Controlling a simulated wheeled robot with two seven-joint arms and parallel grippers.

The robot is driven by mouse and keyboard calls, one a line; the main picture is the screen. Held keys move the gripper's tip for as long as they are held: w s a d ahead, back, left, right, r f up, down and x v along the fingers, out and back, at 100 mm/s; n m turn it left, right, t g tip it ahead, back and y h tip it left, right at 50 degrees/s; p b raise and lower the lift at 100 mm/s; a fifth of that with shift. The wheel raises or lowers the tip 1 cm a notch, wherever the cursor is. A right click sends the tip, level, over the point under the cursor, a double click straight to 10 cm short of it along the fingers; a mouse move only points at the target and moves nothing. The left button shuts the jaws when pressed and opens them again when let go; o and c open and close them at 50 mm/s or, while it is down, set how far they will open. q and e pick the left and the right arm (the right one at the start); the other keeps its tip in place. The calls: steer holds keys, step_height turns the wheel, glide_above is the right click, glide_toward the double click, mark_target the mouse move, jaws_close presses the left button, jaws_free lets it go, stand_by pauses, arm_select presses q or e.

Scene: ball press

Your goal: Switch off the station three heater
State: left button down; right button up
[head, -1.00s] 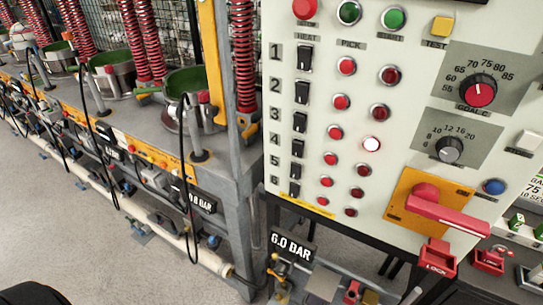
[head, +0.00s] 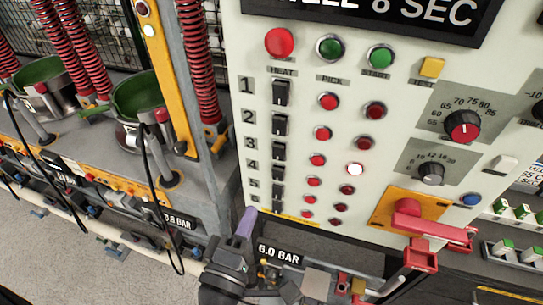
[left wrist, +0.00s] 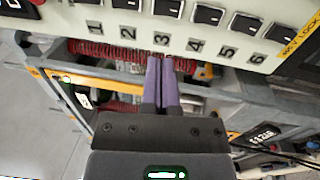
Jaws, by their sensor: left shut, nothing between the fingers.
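The station three heater switch (head: 279,152) is a black rocker in the HEAT column of the pale control panel (head: 230,30), beside the number 3. In the left wrist view this switch (left wrist: 168,7) is at the top edge, above the printed 3. Its on or off position is too small to tell. My left gripper (head: 248,213) has purple fingers and is below the panel's lower left edge, apart from the switches. In the left wrist view the gripper (left wrist: 161,57) is shut and empty, its fingertips pointing towards the printed 3. My right gripper is not in view.
Other HEAT switches (head: 281,92) sit close above and below. Red buttons (head: 329,101) lie to their right; one lamp (head: 355,169) in the third row glows white. A red lock handle (head: 432,226) juts out lower right. A yellow post (head: 168,75) stands left.

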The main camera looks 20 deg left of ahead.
mark_target(277, 151)
arm_select(q)
steer(key=w, duration=0.4)
steer(key=w+r+p, duration=0.1)
steer(key=w, duration=0.3)
steer(key=w+p, duration=0.1)
steer(key=w, duration=0.3)
steer(key=shift+w+d+r, duration=0.15)
steer(key=shift+d+r, duration=0.1)
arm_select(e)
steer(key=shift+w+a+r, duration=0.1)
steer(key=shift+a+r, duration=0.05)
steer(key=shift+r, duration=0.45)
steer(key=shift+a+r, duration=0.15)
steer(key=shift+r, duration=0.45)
